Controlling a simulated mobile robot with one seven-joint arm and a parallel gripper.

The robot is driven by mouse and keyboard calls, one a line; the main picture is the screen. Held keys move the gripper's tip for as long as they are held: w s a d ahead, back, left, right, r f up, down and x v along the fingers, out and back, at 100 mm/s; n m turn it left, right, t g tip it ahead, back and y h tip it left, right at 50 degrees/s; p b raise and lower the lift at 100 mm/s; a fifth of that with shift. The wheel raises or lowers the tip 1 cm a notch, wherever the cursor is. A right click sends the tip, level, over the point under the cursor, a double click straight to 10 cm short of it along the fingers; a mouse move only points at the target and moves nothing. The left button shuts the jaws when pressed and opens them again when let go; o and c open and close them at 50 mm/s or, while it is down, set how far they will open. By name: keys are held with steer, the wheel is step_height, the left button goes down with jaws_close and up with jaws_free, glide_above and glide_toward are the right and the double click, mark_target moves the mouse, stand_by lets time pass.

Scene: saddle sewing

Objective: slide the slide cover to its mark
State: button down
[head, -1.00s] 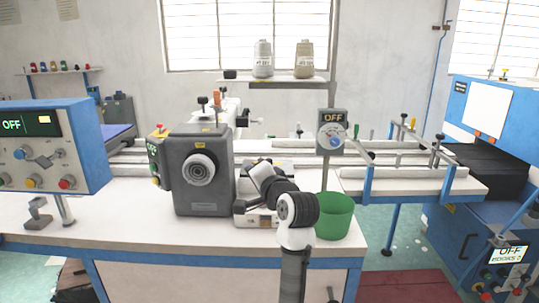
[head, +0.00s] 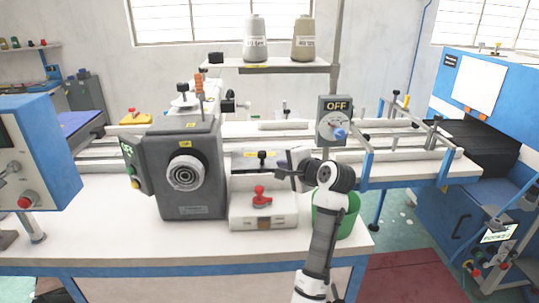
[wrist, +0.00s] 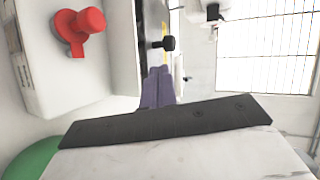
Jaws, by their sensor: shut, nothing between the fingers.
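The slide cover appears to be a grey metal plate (head: 243,163) with a yellow label and a small black knob (head: 262,155), on top of a white box (head: 264,211) beside the sewing machine. The wrist view also shows the black knob (wrist: 168,44) and part of the plate with a yellow strip. My gripper (head: 279,174) is shut and empty, just right of the knob. I cannot make out a mark clearly.
A red handle (head: 261,197) sits on the white box's front, also in the wrist view (wrist: 80,28). The dark grey machine head (head: 187,168) stands left. A green bin (head: 347,219) is behind my arm. A dial box reading OFF (head: 337,121) stands behind right.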

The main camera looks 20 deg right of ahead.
mark_target(265, 157)
steer(key=x, duration=0.2)
steer(key=p+x, duration=0.1)
steer(key=x, duration=0.2)
steer(key=r+p+x, duration=0.1)
steer(key=x, duration=0.1)
steer(key=shift+w+a, duration=0.15)
steer(key=shift+w, duration=0.4)
